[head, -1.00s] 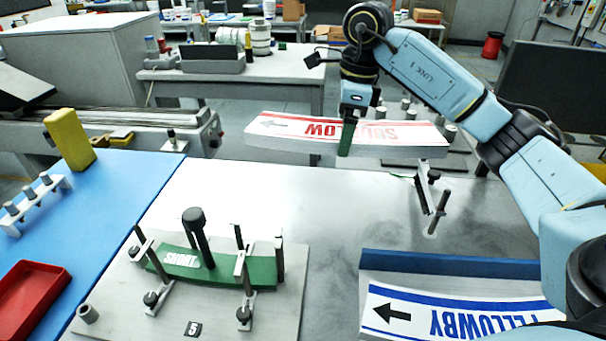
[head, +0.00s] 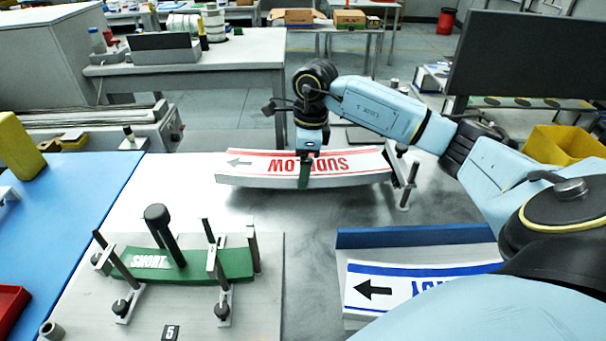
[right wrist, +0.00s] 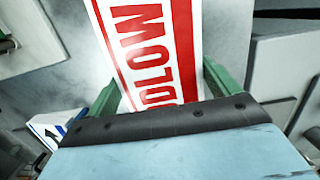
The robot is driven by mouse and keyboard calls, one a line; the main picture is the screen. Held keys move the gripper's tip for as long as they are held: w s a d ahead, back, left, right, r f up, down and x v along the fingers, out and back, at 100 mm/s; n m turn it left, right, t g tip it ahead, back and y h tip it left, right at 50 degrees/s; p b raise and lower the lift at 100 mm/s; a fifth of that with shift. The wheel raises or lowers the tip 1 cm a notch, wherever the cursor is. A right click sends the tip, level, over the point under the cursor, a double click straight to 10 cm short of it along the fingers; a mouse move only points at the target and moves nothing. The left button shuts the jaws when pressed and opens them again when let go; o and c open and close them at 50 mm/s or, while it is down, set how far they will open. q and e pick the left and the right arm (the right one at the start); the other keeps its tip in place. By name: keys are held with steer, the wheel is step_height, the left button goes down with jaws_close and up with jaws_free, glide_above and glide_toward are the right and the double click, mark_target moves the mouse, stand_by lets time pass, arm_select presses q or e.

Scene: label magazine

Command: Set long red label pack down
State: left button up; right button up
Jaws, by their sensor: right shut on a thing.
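The long red label pack (head: 345,160), a curved white stack with red stripes and red lettering, is over the far part of the grey table in the head view. My right gripper (head: 305,172) is shut on it near its middle, with green fingers across its sides. In the right wrist view the pack (right wrist: 150,45) runs up between the two green fingers of the gripper (right wrist: 165,88). The pack's right end is close to a metal post clamp (head: 408,185). I cannot tell whether its underside touches the table. My left gripper is out of view.
A green label pack (head: 190,262) sits among posts on a plate (head: 265,315) marked 5. A blue-lettered pack (head: 425,283) lies in a blue-walled tray (head: 415,236) at front right. The grey table (head: 290,215) between them is clear. A blue mat (head: 65,210) covers the left.

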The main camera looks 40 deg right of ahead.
step_height(320, 180, down, 3)
steer(key=shift+f, duration=0.1)
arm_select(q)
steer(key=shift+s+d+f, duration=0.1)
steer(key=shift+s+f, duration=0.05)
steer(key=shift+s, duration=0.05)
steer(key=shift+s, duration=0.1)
arm_select(e)
steer(key=shift+f, duration=0.15)
steer(key=o, duration=1.2)
steer(key=shift+f, duration=0.1)
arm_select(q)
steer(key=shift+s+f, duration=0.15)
